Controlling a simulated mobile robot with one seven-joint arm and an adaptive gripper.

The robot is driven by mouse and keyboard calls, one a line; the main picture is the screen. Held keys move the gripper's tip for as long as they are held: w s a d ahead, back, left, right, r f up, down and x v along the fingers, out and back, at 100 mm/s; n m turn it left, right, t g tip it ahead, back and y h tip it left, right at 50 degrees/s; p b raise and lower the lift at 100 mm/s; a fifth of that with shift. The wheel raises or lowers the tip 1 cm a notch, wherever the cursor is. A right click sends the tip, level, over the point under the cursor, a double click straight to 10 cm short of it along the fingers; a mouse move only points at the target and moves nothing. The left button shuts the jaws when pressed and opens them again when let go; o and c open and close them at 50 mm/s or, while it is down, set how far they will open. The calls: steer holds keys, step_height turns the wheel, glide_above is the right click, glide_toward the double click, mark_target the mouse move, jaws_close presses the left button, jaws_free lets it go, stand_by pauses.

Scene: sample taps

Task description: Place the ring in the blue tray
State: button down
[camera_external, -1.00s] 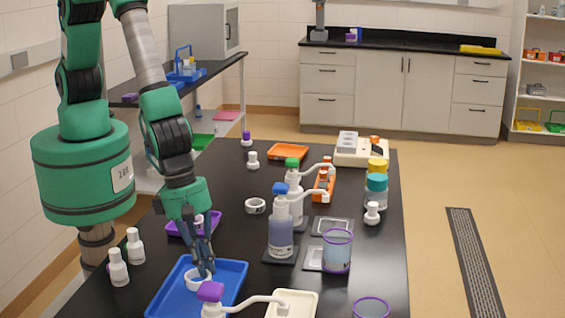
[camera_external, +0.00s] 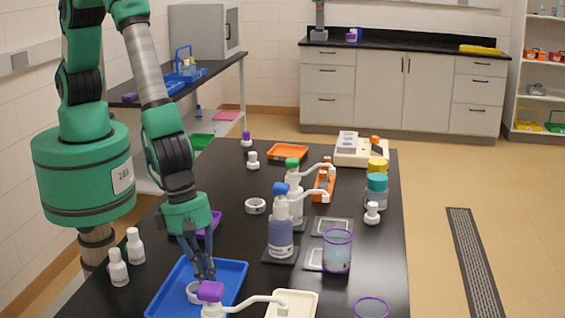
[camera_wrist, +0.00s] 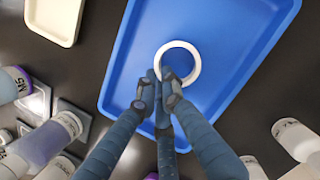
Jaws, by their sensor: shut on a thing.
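A white ring (camera_wrist: 196,62) is gripped at its near edge by my gripper (camera_wrist: 162,84). In the wrist view the ring lies over the blue tray (camera_wrist: 235,25). In the external view my gripper (camera_external: 206,275) points down inside the outline of the blue tray (camera_external: 232,268), with the ring (camera_external: 188,292) at its fingertips. The ring looks low, at or just above the tray floor; I cannot tell whether it touches. The purple-capped dispenser hides part of the tray's front.
A second white ring (camera_external: 247,206) lies on the black bench. A purple-capped dispenser (camera_external: 210,291) stands at the tray's front right, beside a cream tray (camera_external: 308,297). A blue-capped bottle (camera_external: 281,238) stands right of the tray; two white bottles (camera_external: 118,272) stand left.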

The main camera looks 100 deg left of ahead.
steer(key=shift+f, duration=0.15)
steer(key=c, duration=1.9)
jaws_free()
steer(key=p+v, duration=0.1)
steer(key=v, duration=1.1)
steer(key=shift+r, duration=0.25)
